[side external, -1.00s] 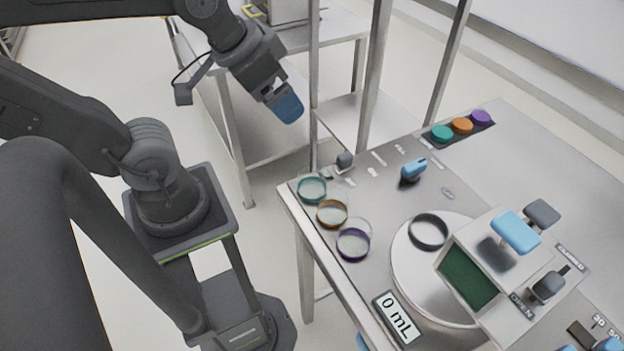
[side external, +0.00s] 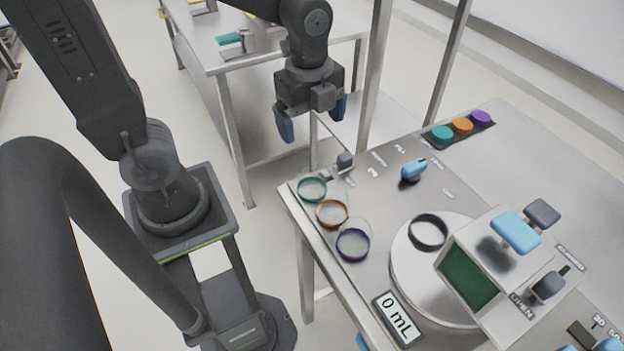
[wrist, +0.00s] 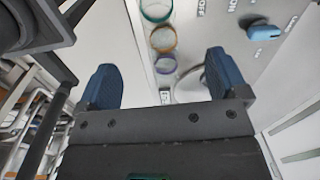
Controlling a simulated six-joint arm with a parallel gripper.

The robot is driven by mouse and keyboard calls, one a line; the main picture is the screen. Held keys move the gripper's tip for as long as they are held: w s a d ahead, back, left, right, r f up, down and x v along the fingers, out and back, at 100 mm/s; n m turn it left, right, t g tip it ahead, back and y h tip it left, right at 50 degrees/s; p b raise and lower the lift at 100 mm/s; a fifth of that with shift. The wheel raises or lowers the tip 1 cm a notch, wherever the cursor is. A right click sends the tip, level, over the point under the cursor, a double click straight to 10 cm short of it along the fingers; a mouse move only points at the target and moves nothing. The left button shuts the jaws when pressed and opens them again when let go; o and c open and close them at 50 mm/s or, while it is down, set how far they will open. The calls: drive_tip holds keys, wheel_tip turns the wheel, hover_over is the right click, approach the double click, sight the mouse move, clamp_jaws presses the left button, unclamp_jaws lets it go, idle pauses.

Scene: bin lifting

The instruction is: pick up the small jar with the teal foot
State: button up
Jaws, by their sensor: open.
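The small clear jar with the teal foot (side external: 312,189) stands at the left corner of the steel table, first in a row of three. It also shows in the wrist view (wrist: 156,11), cut by the top edge. The jar with the orange foot (side external: 332,213) and the jar with the purple foot (side external: 352,244) stand beside it, towards the front. My gripper (side external: 311,128) is open and empty, its blue fingers wide apart. It hangs above and behind the teal-footed jar, clear of it. In the wrist view my gripper (wrist: 163,82) has nothing between its fingers.
A round white plate (side external: 405,272) bears a dark ring (side external: 428,231). A machine with a green screen (side external: 467,279) stands at the right. A blue-handled lever (side external: 413,169) and a grey knob (side external: 344,160) lie near the jars. Teal, orange and purple caps (side external: 462,125) sit in a back tray.

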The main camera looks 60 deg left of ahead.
sight(312, 168)
drive_tip(key=shift+m, duration=0.8)
wheel_tip(312, 168, down, 15)
drive_tip(key=shift+d+r, duration=0.1)
drive_tip(key=shift+r, duration=0.1)
drive_tip(key=c, duration=1)
drive_tip(key=shift+c, duration=0.2)
drive_tip(key=shift+r, duration=0.1)
